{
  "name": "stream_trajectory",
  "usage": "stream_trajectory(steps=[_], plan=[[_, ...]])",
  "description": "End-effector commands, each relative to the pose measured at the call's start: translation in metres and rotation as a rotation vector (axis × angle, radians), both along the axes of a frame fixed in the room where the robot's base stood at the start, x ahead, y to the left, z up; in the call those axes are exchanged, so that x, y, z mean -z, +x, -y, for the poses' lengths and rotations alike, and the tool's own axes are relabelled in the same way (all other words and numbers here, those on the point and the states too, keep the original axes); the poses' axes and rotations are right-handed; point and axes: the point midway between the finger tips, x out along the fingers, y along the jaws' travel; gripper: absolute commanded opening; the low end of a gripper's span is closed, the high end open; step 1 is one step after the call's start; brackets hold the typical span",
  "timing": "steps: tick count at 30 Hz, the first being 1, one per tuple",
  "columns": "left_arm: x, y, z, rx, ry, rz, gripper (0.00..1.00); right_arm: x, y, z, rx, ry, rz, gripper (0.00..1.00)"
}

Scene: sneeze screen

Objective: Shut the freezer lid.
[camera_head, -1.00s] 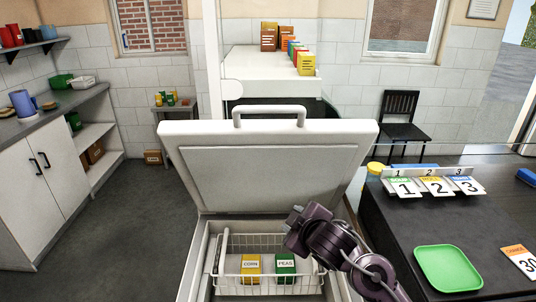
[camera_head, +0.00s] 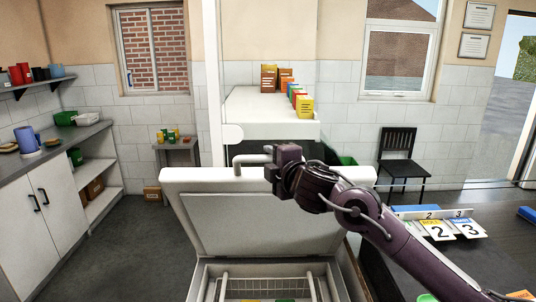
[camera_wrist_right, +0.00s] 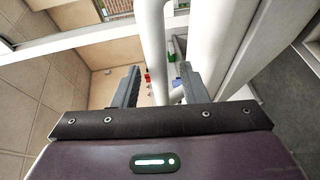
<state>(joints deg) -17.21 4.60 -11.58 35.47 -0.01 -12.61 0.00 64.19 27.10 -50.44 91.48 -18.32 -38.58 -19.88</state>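The white freezer lid (camera_head: 265,222) stands raised and leans back at the rear of the freezer (camera_head: 208,270) in the head view. Its bar handle (camera_head: 246,158) runs along the lid's top edge, and its right part is hidden behind my right gripper (camera_head: 280,160). In the right wrist view the two fingers of my right gripper (camera_wrist_right: 158,88) are apart, with the white handle bar (camera_wrist_right: 152,35) passing between them. I cannot tell whether either finger touches it. My left gripper is not in view.
A wire basket (camera_head: 250,285) sits in the open freezer. At the right is a dark counter (camera_head: 376,275) with numbered cards (camera_head: 455,230). Behind the lid stands a white shelf unit (camera_head: 265,108) with small boxes. Open floor (camera_head: 120,250) lies at the left.

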Motion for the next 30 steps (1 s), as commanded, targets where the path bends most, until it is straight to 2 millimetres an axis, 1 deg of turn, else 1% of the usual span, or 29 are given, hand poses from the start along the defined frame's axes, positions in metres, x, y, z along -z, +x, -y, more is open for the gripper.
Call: stream_trajectory(steps=[1,6,15,24,30], plan=[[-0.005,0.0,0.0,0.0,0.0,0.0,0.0,-0.002,0.006,-0.002,0.001,-0.001,-0.001,0.39],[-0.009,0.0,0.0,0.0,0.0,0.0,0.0,0.001,0.017,-0.007,0.001,0.0,0.001,0.39],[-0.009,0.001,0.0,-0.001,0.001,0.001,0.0,0.002,0.018,-0.008,0.001,0.0,0.001,0.39],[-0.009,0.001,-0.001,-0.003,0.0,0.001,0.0,0.002,0.018,-0.007,0.001,0.0,0.001,0.0],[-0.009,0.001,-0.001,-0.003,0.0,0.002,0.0,0.002,0.018,-0.007,0.001,0.0,0.001,0.0]])
